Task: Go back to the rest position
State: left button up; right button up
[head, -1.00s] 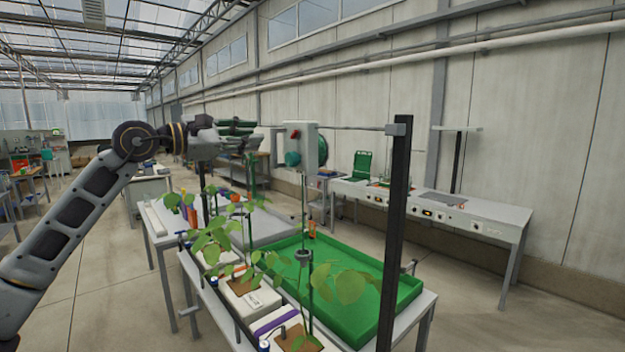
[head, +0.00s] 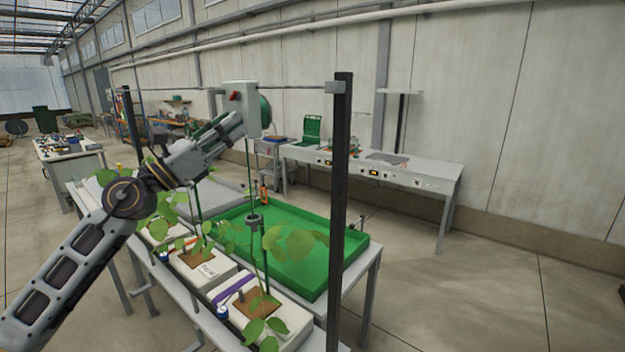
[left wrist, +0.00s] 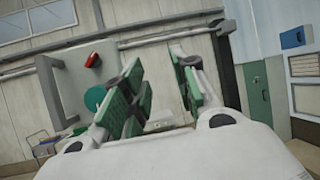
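My left gripper (head: 237,122) is raised above the plant bench, just left of and in front of a grey box with a red knob (head: 241,108) in the head view. I cannot tell whether they touch. In the left wrist view the two green-padded fingers of the left gripper (left wrist: 157,72) stand apart with nothing between them. The grey box (left wrist: 73,85) shows there to the left of the fingers. My right gripper is in neither view.
Potted plants in white slabs (head: 206,268) line the bench front beside a green tray (head: 318,277). A dark post (head: 340,200) and overhead wire (head: 295,88) frame the bench. A long table (head: 420,172) stands behind. Floor at right is clear.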

pick_arm(q)
jog(key=s+a+f+m+y, duration=0.1)
jog(key=a+f+m+y, duration=0.2)
jog(key=f+m+y, duration=0.65)
jog(key=s+a+f+m+y, duration=0.25)
jog(key=f+m+y, duration=0.25)
jog(key=f+m, duration=0.95)
jog(key=a+f+m+y, duration=0.4)
jog(key=f+m+y, duration=0.3)
jog(key=f+m, duration=0.5)
jog(key=s+d+f+n+g+h, duration=0.15)
jog(key=s+f+n+g, duration=0.4)
jog(key=s+f, duration=0.85)
jog(key=s+d+f+n+g+h, duration=0.1)
jog(key=s+d+f+g, duration=0.15)
jog(key=s+f, duration=0.3)
jog(key=s+d+f+n+g+h, duration=0.1)
jog(key=s+f+g, duration=0.3)
jog(key=s, duration=0.3)
notch_tip(320, 180, down, 33)
jog(key=s+g, duration=0.1)
jog(key=s, duration=0.2)
jog(key=s+a+f, duration=0.2)
jog(key=s+f, duration=0.8)
jog(key=s, duration=0.1)
jog(key=s+a+f+g, duration=0.1)
jog(key=s+a+f, duration=0.1)
jog(key=s+f, duration=0.8)
jog(key=shift+s, duration=0.6)
